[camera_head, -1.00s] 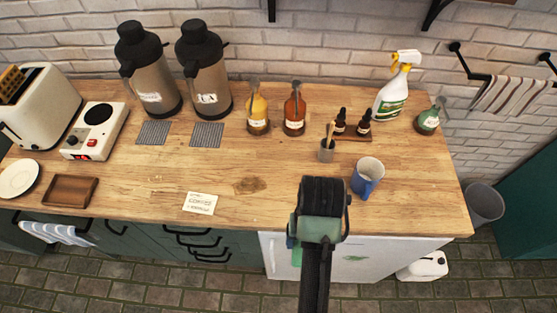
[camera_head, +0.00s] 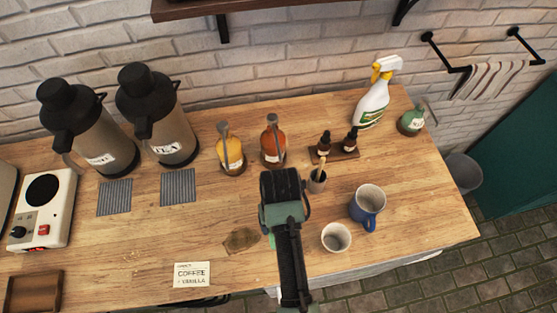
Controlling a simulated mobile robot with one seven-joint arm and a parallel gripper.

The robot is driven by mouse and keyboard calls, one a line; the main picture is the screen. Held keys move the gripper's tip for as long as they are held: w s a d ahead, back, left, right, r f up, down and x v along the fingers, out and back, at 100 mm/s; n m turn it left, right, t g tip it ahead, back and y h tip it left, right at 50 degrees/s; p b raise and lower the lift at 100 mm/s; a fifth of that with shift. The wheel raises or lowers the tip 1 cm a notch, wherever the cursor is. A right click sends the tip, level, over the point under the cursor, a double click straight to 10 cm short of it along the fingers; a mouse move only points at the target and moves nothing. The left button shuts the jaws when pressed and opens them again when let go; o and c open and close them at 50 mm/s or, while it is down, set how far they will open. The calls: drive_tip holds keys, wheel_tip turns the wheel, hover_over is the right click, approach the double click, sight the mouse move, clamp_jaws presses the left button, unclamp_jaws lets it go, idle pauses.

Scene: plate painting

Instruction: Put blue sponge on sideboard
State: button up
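The sideboard (camera_head: 140,245) is a long counter with a light wooden top, seen from above. My gripper (camera_head: 281,190) is over the middle of it, at the end of my dark arm. I see its back only; the fingers are hidden, so I cannot tell whether it is open or holds anything. I cannot make out a blue sponge on the visible top.
A blue mug (camera_head: 368,207) and a white cup (camera_head: 336,238) stand right of my arm. A brown stain (camera_head: 241,240) and a coffee card (camera_head: 192,274) lie left of it. Bottles, two flasks and a spray bottle (camera_head: 373,97) stand behind.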

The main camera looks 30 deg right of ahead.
drive_tip(key=shift+w+f, duration=0.1)
drive_tip(key=shift+f, duration=2.4)
drive_tip(key=shift+f, duration=0.2)
drive_tip(key=o, duration=1.4)
drive_tip(key=shift+r, duration=0.1)
wheel_tip(320, 180, up, 12)
drive_tip(key=shift+r, duration=0.15)
